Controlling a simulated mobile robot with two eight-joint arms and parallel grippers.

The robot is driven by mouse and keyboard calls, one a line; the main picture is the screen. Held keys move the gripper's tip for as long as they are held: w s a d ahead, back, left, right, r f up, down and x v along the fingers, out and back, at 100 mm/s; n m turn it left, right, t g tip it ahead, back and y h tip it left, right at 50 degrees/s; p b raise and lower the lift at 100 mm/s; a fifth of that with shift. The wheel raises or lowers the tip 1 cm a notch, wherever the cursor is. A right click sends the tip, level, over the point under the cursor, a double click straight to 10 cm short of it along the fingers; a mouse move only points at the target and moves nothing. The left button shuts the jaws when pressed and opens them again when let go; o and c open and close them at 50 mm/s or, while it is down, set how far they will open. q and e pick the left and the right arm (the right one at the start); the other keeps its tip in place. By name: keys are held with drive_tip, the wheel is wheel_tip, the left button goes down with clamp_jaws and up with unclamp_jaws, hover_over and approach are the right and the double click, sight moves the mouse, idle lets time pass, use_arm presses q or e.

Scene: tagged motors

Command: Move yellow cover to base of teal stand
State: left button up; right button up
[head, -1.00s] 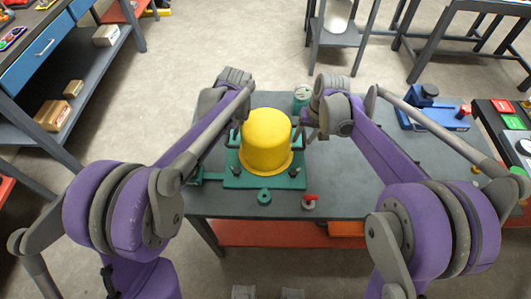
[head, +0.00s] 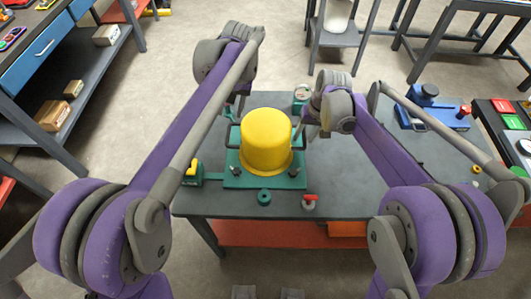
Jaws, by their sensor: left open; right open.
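The yellow cover (head: 266,140), a dome with a rim, stands upright on or just above the teal base plate (head: 235,182); I cannot tell if it is fully seated. A dark handle (head: 230,134) shows at its left side. Dark posts stand at the plate's front corners. My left gripper (head: 236,108) is open, behind and left of the cover, apart from it and partly hidden by my arm. My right gripper (head: 299,132) is open close to the cover's right side; I cannot tell if it touches.
A teal block with a yellow part (head: 191,175) sits left of the plate. A teal ring (head: 264,197) and a red-handled valve (head: 309,202) lie in front. A blue device (head: 432,110) is at right. The table's (head: 345,195) front right is clear.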

wheel_tip(320, 180, up, 11)
drive_tip(key=d, duration=0.2)
drive_tip(key=shift+s, duration=0.4)
drive_tip(key=shift+f, duration=0.15)
use_arm(q)
drive_tip(key=shift+s, duration=0.1)
